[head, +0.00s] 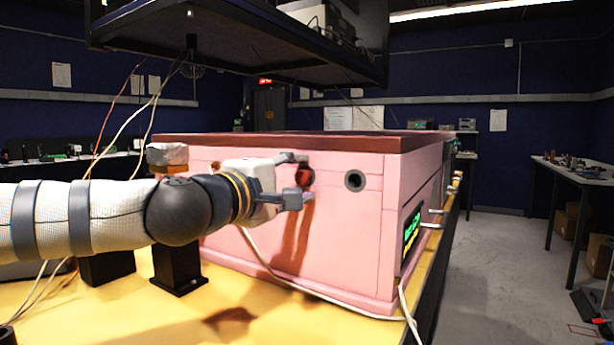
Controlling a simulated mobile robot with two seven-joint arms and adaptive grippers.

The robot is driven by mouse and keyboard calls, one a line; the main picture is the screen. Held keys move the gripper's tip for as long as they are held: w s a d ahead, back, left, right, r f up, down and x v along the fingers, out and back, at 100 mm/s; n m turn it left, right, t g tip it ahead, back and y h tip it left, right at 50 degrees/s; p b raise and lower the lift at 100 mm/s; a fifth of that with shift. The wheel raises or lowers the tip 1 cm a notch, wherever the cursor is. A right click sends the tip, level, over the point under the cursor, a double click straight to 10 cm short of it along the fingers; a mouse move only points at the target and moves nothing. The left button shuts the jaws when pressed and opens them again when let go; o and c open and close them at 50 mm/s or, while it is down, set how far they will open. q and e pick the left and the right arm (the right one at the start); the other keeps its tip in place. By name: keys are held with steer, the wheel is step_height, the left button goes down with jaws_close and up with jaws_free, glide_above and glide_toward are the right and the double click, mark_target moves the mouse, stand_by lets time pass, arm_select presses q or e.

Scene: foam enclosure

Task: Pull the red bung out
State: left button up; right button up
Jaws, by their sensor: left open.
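The red bung (305,177) is a small dark red round piece at the front face of the pink foam enclosure (345,230). My left gripper (304,179) comes in from the left, with its two fingers apart, one above and one below the bung. I cannot tell whether the fingers touch the bung or whether it still sits in the face. An open round grey-rimmed port (355,181) is to the right of the bung on the same face. My right gripper is not in view.
The enclosure stands on a yellow table (210,318). A pale cable (300,287) runs along its foot. A black overhead shelf (235,45) hangs above. Black posts stand under my left arm. Metal handles (432,218) stick out from the right side.

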arm_select(q)
jaws_close()
steer(key=shift+p+v, duration=0.75)
steer(key=shift+v, duration=2.25)
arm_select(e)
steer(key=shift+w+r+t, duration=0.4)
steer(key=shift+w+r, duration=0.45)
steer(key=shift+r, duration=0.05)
